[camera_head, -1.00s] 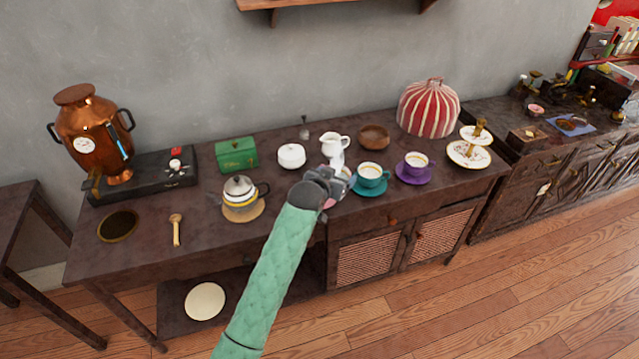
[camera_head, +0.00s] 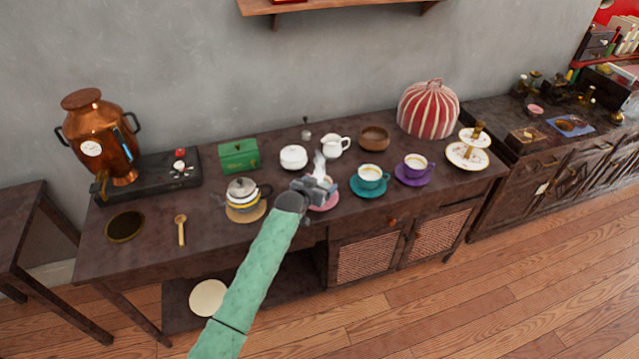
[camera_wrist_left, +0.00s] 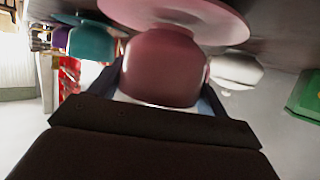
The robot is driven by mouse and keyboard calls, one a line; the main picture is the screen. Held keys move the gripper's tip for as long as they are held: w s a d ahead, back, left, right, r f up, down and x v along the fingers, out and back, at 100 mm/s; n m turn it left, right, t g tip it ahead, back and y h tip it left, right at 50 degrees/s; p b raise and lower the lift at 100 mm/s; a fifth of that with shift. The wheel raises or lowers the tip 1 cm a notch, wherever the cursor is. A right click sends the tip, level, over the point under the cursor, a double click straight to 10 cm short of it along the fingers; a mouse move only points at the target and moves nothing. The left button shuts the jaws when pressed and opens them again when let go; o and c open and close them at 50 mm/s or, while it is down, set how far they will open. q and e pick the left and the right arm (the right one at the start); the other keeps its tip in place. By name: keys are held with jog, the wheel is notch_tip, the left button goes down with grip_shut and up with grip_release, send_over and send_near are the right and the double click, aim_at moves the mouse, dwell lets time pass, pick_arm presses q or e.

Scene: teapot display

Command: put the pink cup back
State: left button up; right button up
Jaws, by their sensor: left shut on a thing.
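My left gripper (camera_head: 316,187) is shut on the pink cup (camera_wrist_left: 164,70), which fills the middle of the left wrist view between the fingers. That view is upside down. In the head view the gripper hides the cup. The pink saucer (camera_head: 326,204) shows partly from under the gripper, between the teapot and the teal cup. In the wrist view the saucer (camera_wrist_left: 215,22) is right at the cup's base. I cannot tell whether they touch. My right gripper is not in view.
The teal cup (camera_head: 370,173) on its saucer stands close on the right, with the purple cup (camera_head: 415,164) beyond. The striped teapot (camera_head: 242,193) is on the left. The white sugar bowl (camera_head: 293,158) and white jug (camera_head: 333,147) stand behind. The table front (camera_head: 290,240) is bare.

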pick_arm(q)
jog(key=shift+f, duration=0.15)
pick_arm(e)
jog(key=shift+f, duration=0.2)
pick_arm(q)
jog(key=shift+f, duration=0.1)
jog(key=o, duration=1.2)
jog(key=shift+o, duration=0.3)
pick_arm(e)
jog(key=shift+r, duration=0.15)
pick_arm(q)
jog(key=shift+s+a, duration=0.1)
jog(key=shift+s, duration=0.15)
jog(key=b+v, duration=0.3)
jog(key=v, duration=0.8)
jog(key=shift+s+r, duration=0.2)
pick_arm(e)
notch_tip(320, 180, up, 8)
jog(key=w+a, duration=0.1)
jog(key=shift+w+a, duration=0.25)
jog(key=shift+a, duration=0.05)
pick_arm(q)
jog(key=shift+a, duration=0.15)
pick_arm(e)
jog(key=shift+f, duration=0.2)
